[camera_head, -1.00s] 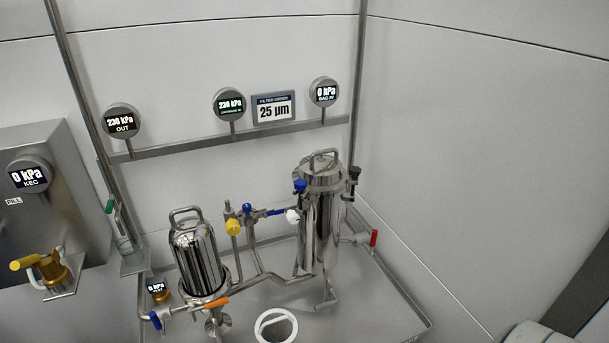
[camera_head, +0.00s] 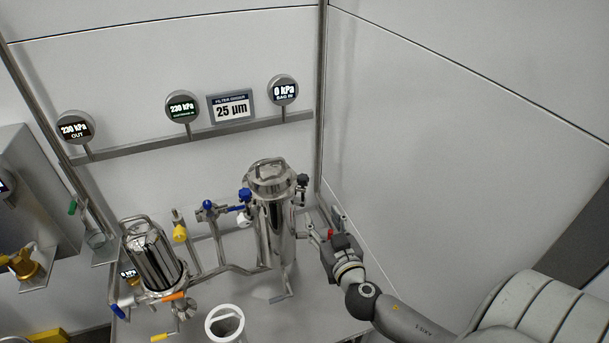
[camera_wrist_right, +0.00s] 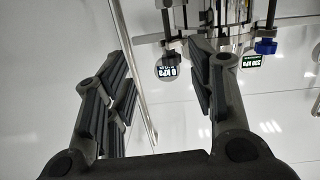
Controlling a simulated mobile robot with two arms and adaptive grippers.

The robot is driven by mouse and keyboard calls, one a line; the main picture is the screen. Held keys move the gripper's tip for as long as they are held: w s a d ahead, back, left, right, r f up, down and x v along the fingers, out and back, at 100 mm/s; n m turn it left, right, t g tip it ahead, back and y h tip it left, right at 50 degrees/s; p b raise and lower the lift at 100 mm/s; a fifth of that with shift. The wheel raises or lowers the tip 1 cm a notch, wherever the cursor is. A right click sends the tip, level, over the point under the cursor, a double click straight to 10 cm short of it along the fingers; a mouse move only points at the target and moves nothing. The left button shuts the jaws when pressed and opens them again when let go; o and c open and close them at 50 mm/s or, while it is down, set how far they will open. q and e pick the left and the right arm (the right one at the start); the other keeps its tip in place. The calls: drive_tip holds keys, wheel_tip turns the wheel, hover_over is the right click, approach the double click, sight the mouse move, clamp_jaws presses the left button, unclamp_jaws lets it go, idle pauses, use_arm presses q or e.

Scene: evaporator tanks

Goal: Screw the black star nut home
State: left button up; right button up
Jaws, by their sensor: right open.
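The black star nut (camera_head: 302,181) is at the upper right side of the tall steel filter housing (camera_head: 272,225), near its lid (camera_head: 270,178). How far it is threaded cannot be told. A blue star nut (camera_head: 244,195) sits on the housing's left side. My right gripper (camera_head: 314,235) is to the right of the housing and below the black nut, apart from it. In the right wrist view its two fingers (camera_wrist_right: 158,62) are spread with nothing between them. A blue knob (camera_wrist_right: 265,46) shows there at upper right. My left gripper is out of view.
A shorter steel vessel (camera_head: 155,260) stands at left. Gauges (camera_head: 283,90) line the wall rail (camera_head: 200,134). A white-rimmed cylinder (camera_head: 225,322) stands in front. The right wall (camera_head: 450,130) is bare.

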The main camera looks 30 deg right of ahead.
sight(305, 181)
drive_tip(key=shift+t, duration=0.5)
drive_tip(key=w+r+p, duration=0.1)
drive_tip(key=w, duration=0.2)
drive_tip(key=w+d+r, duration=0.1)
drive_tip(key=w, duration=0.2)
drive_tip(key=w+d+r+p, duration=0.1)
drive_tip(key=w, duration=0.3)
drive_tip(key=shift+w+r+p, duration=0.1)
drive_tip(key=shift+r+p, duration=0.25)
drive_tip(key=shift+r, duration=0.05)
drive_tip(key=shift+w, duration=0.45)
drive_tip(key=shift+d, duration=0.1)
drive_tip(key=shift+c, duration=0.2)
drive_tip(key=c, duration=1)
drive_tip(key=shift+f, duration=0.1)
